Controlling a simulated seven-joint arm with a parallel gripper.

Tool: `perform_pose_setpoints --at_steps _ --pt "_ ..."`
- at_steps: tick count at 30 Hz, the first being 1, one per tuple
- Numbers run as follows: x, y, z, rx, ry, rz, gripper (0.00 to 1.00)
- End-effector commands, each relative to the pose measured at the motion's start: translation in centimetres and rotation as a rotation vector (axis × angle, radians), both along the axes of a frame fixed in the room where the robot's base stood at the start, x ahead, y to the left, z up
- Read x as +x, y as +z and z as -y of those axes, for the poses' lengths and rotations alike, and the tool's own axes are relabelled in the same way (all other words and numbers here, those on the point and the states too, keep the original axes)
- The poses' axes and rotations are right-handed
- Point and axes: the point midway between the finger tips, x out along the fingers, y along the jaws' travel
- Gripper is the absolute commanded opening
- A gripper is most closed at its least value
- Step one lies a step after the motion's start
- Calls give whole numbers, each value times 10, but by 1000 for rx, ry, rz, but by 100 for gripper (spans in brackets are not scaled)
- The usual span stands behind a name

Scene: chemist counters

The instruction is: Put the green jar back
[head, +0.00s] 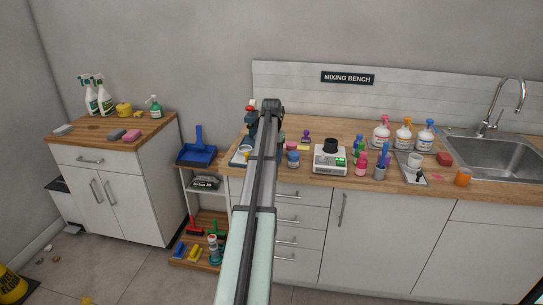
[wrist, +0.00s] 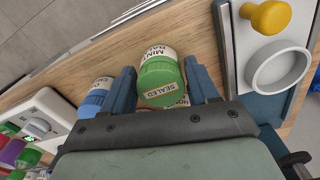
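The green jar (wrist: 160,82) has a green lid marked "SEALED" and a white label reading "MINT" and what looks like "BALM". In the wrist view it sits between the two fingers of my gripper (wrist: 162,78), which lie close along both its sides. My gripper appears shut on it. It looks larger and nearer than the jars beside it, over the wooden counter (wrist: 195,35).
A blue-lidded jar (wrist: 92,103) stands left of my gripper, and another labelled jar (wrist: 179,100) is partly hidden behind the green jar. A tray with a white bowl (wrist: 250,72) and yellow knob (wrist: 270,17) lies right. A white device (head: 330,157) and several bottles fill the bench.

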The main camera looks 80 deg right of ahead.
Motion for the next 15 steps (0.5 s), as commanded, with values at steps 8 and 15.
perform_pose_setpoints --at_steps 8,15 --pt "0 0 0 0 0 0 74" --pt "0 8 0 -1 0 0 74"
